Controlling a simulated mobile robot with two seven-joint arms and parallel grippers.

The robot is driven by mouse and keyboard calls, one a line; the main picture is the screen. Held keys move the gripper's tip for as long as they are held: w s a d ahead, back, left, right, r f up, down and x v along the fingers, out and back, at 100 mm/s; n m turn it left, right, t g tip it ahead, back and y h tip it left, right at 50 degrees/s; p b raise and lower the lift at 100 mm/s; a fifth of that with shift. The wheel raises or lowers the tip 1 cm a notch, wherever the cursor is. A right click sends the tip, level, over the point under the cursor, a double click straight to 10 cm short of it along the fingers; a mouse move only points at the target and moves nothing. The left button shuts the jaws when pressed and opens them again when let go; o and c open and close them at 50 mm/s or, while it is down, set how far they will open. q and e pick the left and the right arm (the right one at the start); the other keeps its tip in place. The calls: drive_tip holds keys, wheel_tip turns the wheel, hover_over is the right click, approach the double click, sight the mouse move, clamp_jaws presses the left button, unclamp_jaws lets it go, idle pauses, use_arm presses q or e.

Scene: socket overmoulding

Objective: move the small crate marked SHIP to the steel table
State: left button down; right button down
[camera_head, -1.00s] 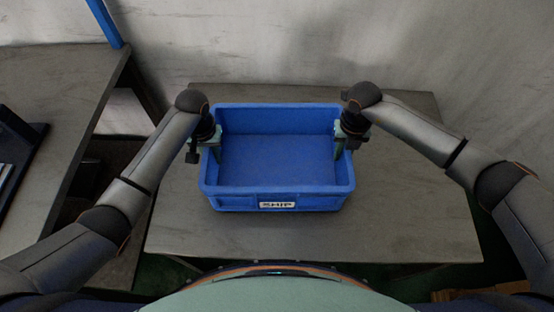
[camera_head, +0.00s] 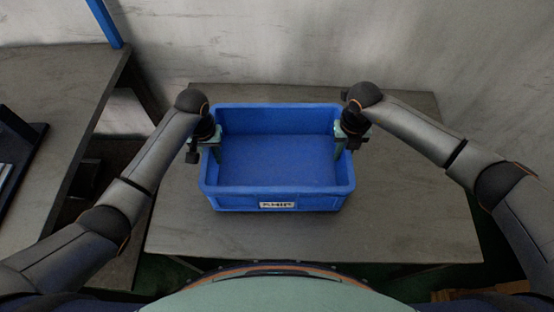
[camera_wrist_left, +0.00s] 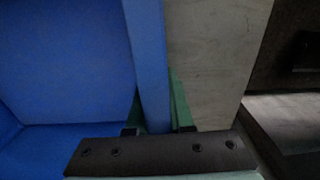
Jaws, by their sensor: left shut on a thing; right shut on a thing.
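The blue crate (camera_head: 277,200) with a white SHIP label (camera_head: 277,205) is upright and empty over the grey steel table (camera_head: 400,225). I cannot tell whether its base touches the tabletop. My left gripper (camera_head: 212,146) is shut on the crate's left wall. In the left wrist view the crate's wall (camera_wrist_left: 148,60) runs between the green fingers of my left gripper (camera_wrist_left: 157,115). My right gripper (camera_head: 343,143) is shut on the crate's right wall. The fingertips are partly hidden by the walls and the wrists.
Another grey table (camera_head: 60,90) stands at the left, with a blue post (camera_head: 104,22) at its far edge and a dark object (camera_head: 18,150) on it. A gap separates the two tables. A grey wall (camera_head: 270,45) rises behind. The steel table is clear around the crate.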

use_arm(q)
drive_tip(key=shift+r, duration=0.2)
use_arm(e)
drive_tip(key=shift+r, duration=0.25)
